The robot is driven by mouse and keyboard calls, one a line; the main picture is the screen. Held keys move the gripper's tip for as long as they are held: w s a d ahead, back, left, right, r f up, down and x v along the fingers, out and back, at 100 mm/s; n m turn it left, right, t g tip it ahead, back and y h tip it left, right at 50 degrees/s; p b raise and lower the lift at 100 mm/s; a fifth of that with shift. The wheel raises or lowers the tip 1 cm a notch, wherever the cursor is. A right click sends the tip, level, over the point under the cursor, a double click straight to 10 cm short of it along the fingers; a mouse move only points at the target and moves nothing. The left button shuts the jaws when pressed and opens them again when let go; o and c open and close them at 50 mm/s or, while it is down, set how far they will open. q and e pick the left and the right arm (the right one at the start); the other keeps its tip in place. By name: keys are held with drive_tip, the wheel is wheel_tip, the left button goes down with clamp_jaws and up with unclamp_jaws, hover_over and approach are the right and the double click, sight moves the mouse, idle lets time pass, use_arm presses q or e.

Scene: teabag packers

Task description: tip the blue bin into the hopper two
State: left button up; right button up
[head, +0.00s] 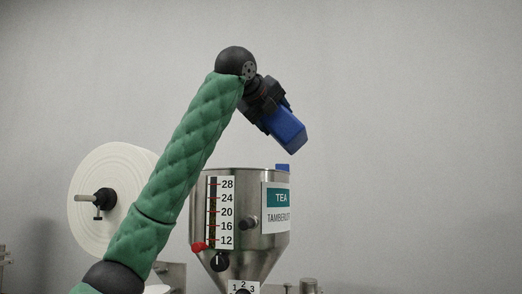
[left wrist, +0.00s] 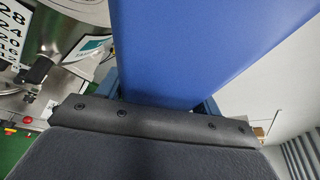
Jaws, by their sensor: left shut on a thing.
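The blue bin (head: 287,131) is held in the air by my left gripper (head: 266,104), above the right side of a steel hopper (head: 242,240). The bin is tilted, sloping down to the right. In the left wrist view the blue bin (left wrist: 205,45) fills the upper middle, gripped between the fingers (left wrist: 160,98). The bin's opening and contents are hidden. The hopper carries a TEA label (head: 277,206) and a level scale (head: 220,212) marked 12 to 28. I cannot read a hopper number for certain. My right gripper is not in view.
A small blue piece (head: 282,167) shows at the hopper's right rim. A large white roll (head: 105,195) stands left of the hopper, behind my left arm. The space at the right is clear.

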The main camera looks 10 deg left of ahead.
sight(289, 136)
use_arm(q)
drive_tip(key=shift+s+d+r+b, duration=0.1)
drive_tip(key=shift+s+d, duration=0.3)
drive_tip(key=shift+s, duration=0.4)
drive_tip(key=shift+s+d+r+b, duration=0.1)
drive_tip(key=shift+s+d, duration=0.35)
drive_tip(key=shift+s, duration=0.35)
drive_tip(key=shift+s+d+b, duration=0.1)
drive_tip(key=shift+s+d, duration=0.3)
drive_tip(key=shift+s, duration=0.4)
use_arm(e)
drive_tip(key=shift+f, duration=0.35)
use_arm(q)
drive_tip(key=shift+w+f, duration=0.1)
